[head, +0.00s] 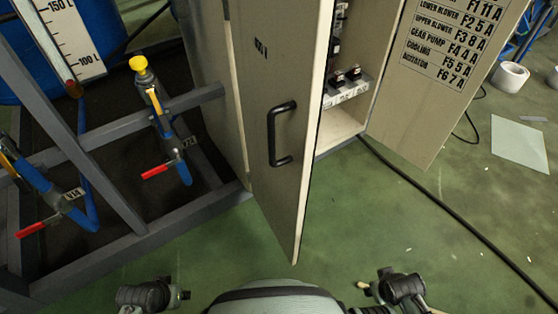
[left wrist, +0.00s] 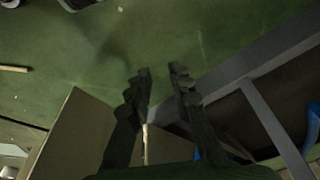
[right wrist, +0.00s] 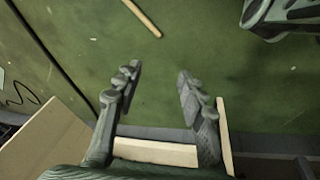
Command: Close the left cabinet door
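The left cabinet door (head: 265,130) is a beige panel with a black bar handle (head: 279,134). It stands open, swung out towards me, with a gap to the cabinet interior on its right. My left gripper (head: 182,295) is low at the bottom left of the head view, apart from the door. In the left wrist view its fingers (left wrist: 160,70) are apart with nothing between the tips. My right gripper (head: 375,280) is at the bottom right, also clear of the door. In the right wrist view its fingers (right wrist: 158,72) are spread wide and empty.
The right cabinet door (head: 445,75), with a printed list, stands open too. A grey metal frame (head: 140,225) with blue pipes and valves fills the left. A black cable (head: 450,220) crosses the green floor at right. Floor before the doors is mostly clear.

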